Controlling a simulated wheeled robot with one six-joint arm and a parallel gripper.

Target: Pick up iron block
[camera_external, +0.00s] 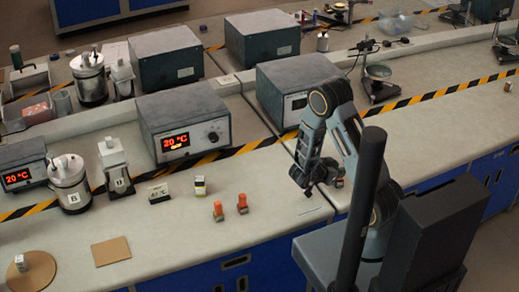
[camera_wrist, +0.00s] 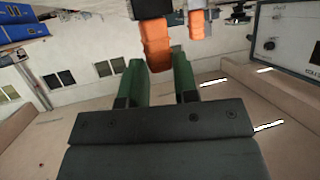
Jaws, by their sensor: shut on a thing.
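My gripper (camera_external: 314,188) hangs over the bench front right of the middle in the external view, beneath my bent arm. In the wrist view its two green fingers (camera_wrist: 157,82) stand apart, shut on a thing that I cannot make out. Two small orange blocks stand on the bench to the left of my gripper, one (camera_external: 217,211) nearer the edge and one (camera_external: 242,204) beside it. I cannot identify an iron block for certain.
A heater box (camera_external: 184,123) reading 20 °C and a steel canister (camera_external: 69,184) stand behind. A brown square pad (camera_external: 111,251) lies at front left. The bench right of my arm is mostly clear.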

